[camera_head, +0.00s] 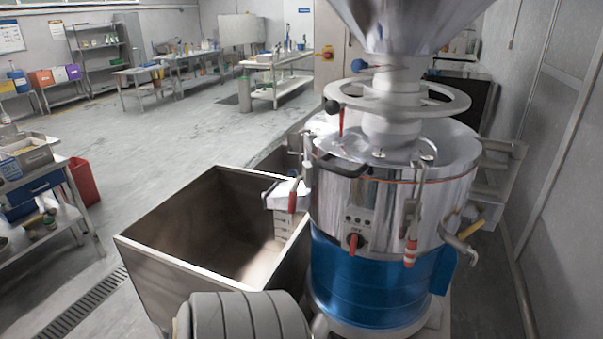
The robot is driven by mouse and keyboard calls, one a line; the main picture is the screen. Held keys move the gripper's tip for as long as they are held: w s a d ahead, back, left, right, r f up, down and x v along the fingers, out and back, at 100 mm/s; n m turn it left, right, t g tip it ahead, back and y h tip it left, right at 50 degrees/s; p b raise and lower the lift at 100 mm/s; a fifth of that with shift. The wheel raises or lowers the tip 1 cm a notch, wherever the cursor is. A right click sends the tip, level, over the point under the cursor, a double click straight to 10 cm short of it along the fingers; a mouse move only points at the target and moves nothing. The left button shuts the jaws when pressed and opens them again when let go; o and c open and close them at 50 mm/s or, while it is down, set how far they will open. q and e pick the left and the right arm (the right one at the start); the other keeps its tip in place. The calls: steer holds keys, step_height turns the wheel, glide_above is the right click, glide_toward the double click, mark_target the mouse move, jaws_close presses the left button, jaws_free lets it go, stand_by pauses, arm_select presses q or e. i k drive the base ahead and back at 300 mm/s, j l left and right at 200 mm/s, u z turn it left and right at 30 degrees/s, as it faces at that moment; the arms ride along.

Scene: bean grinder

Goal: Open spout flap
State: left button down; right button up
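The bean grinder (390,195) stands at centre right, with a shiny steel drum above a blue base. Its pale metal spout (283,193) sticks out from the drum's left side over the open bin. I cannot make out the flap clearly or tell whether it is open or shut. A red-handled latch (292,198) hangs right beside the spout. Neither of my grippers shows in the head view.
An open steel bin (180,262) stands below the spout, left of the grinder. Another red-handled latch (411,248) and a red knob (354,242) are on the drum front. A wall is close on the right. The floor (165,145) behind the bin is clear.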

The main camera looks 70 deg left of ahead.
mark_target(267, 195)
steer(key=k+u, duration=0.3)
steer(key=u, duration=0.15)
steer(key=k+j+u, duration=0.15)
steer(key=u, duration=0.25)
steer(key=k, duration=0.1)
